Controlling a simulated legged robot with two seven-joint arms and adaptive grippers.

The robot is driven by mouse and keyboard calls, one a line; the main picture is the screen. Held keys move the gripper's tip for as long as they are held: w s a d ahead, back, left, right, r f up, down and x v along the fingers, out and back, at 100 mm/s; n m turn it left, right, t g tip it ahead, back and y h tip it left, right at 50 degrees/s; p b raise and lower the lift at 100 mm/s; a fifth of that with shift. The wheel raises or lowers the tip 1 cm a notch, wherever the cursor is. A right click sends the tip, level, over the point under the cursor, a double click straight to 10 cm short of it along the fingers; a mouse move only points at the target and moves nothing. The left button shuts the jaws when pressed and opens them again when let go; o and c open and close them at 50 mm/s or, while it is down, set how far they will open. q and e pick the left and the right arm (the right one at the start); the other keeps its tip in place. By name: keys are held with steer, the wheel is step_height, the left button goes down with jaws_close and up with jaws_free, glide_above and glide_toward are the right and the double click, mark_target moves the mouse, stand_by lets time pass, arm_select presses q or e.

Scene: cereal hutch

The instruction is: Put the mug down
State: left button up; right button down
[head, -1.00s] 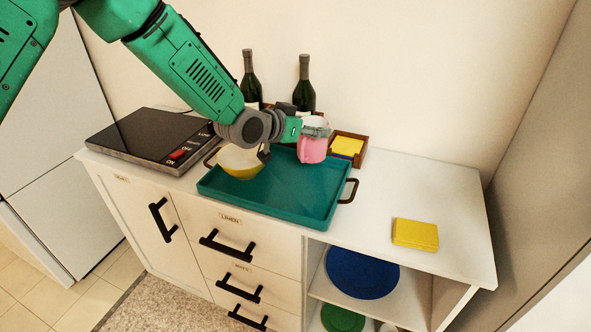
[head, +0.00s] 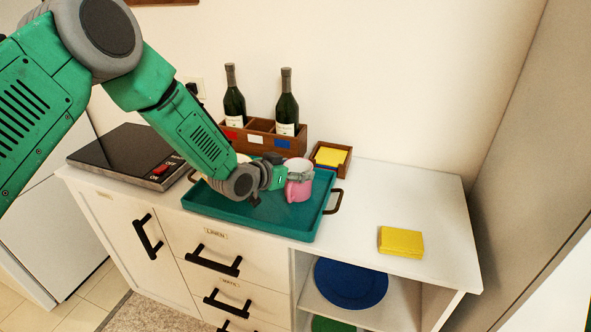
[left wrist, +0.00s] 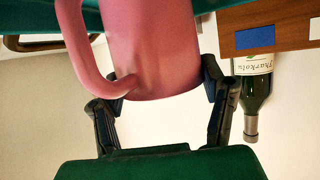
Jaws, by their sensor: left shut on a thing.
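The pink mug (head: 299,186) is at the right part of the teal tray (head: 262,225), upright in the head view. I cannot tell whether its base touches the tray or hangs just above it. My left gripper (head: 297,174) reaches in from the left and is shut on the mug. In the left wrist view the mug (left wrist: 155,50) sits between the two dark fingers of the gripper (left wrist: 155,88), with its handle at the left. A pale bowl (head: 243,158) on the tray is mostly hidden behind my arm. My right gripper is out of view.
A wooden rack (head: 262,139) with two dark bottles and a small box with a yellow stack (head: 330,156) stand behind the tray. A black cooktop (head: 125,155) is at the left. A yellow block (head: 400,241) lies at the right; the counter around it is clear.

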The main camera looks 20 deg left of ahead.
arm_select(q)
steer(key=shift+a, duration=0.15)
steer(key=o, duration=1.4)
steer(key=shift+a+f, duration=0.15)
steer(key=o, duration=0.3)
steer(key=shift+a, duration=0.3)
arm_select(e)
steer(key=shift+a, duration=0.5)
